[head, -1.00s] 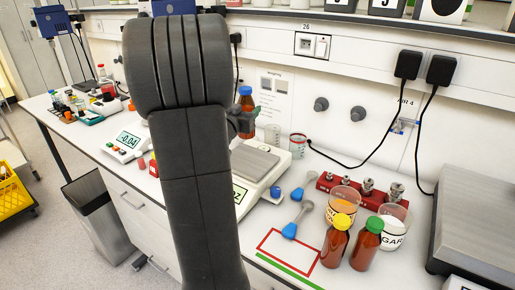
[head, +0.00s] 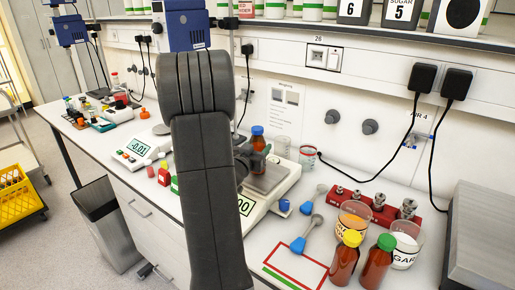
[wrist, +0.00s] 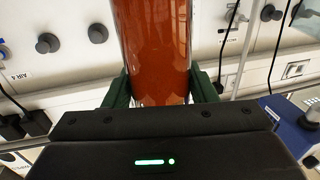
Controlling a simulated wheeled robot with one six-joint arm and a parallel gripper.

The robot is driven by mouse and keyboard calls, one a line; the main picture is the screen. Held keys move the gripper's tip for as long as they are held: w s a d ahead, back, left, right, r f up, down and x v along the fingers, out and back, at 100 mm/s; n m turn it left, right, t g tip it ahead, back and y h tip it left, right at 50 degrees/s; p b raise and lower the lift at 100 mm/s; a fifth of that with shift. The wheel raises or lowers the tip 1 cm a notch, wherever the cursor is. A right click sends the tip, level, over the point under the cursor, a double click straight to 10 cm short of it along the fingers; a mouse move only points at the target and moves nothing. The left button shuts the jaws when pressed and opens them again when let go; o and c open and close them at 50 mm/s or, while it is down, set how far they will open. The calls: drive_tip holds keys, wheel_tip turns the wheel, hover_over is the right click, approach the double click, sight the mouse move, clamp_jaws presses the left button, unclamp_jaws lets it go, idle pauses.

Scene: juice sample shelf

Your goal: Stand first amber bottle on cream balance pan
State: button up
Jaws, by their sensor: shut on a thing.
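An amber bottle with a blue cap (head: 259,143) is held upright in my gripper (head: 246,158), at the cream balance. In the wrist view the amber bottle (wrist: 152,45) fills the space between the two dark green fingers of my gripper (wrist: 160,88), which are shut on it. The grey metal pan (head: 284,178) of the cream balance (head: 262,207) lies under and beside the bottle. The balance display is partly covered.
Amber bottles with yellow (head: 346,260) and green (head: 377,263) caps stand at the front right, near beakers (head: 404,247) and a red weight block (head: 380,208). Blue-handled scoops (head: 304,238) lie right of the balance. Another balance (head: 140,150) stands left.

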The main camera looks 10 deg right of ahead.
drive_tip(key=o, duration=1.1)
drive_tip(key=shift+f, duration=0.1)
drive_tip(key=shift+o, duration=0.2)
drive_tip(key=shift+s+a, duration=0.1)
drive_tip(key=b+v, duration=0.2)
drive_tip(key=v, duration=0.9)
drive_tip(key=shift+s+a, duration=0.2)
drive_tip(key=shift+s, duration=0.1)
